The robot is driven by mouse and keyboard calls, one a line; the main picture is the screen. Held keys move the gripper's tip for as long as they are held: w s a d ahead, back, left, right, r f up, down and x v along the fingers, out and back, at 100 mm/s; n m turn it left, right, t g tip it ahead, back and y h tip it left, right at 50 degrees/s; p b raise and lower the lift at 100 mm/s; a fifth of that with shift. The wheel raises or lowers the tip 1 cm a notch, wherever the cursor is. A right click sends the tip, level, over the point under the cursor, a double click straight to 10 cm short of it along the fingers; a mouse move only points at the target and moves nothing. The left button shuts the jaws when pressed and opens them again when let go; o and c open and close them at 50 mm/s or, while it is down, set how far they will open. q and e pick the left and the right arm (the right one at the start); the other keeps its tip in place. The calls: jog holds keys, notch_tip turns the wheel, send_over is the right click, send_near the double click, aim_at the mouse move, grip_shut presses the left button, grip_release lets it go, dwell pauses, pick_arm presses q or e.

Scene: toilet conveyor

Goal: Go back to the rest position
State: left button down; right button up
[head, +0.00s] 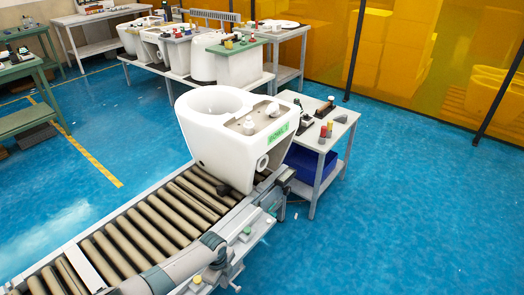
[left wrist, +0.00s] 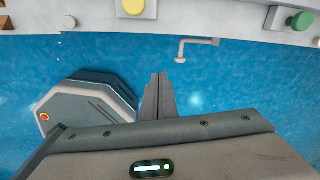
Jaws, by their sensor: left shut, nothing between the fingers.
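My left arm comes in from the lower left of the head view and lies over the near side of the conveyor (head: 140,231). My left gripper shows in the left wrist view (left wrist: 159,78), with its two fingers together and nothing between them. It points over the blue floor, close to the conveyor's button panel (left wrist: 220,22). The white toilet (head: 222,135) stands upright on the far end of the rollers, apart from the gripper, with a green label on its side. My right gripper is in neither view.
The panel carries a yellow button (left wrist: 133,6) and a green button (left wrist: 301,20). A side table (head: 325,128) with small parts and a blue bin (head: 309,165) stands right of the toilet. More toilets stand on a back bench. The floor at right is clear.

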pick_arm(q)
jog(key=s+a+f+n+t, duration=0.1)
jog(key=s+a+f+n, duration=0.2)
jog(key=s+f+n, duration=0.55)
jog(key=s+a+f+n, duration=0.3)
jog(key=s+f+n, duration=0.1)
jog(key=s+f, duration=0.95)
jog(key=s+a+f+n, duration=0.2)
jog(key=s, duration=0.8)
jog(key=s+a+f+n, duration=0.2)
jog(key=s+n, duration=0.1)
jog(key=s, duration=0.7)
jog(key=s+a+f+n, duration=0.2)
jog(key=s+n, duration=0.1)
jog(key=s, duration=0.7)
jog(key=shift+s+f+y+b, duration=0.3)
jog(key=shift+s+b, duration=0.05)
jog(key=shift+b, duration=0.05)
jog(key=shift+w, duration=0.15)
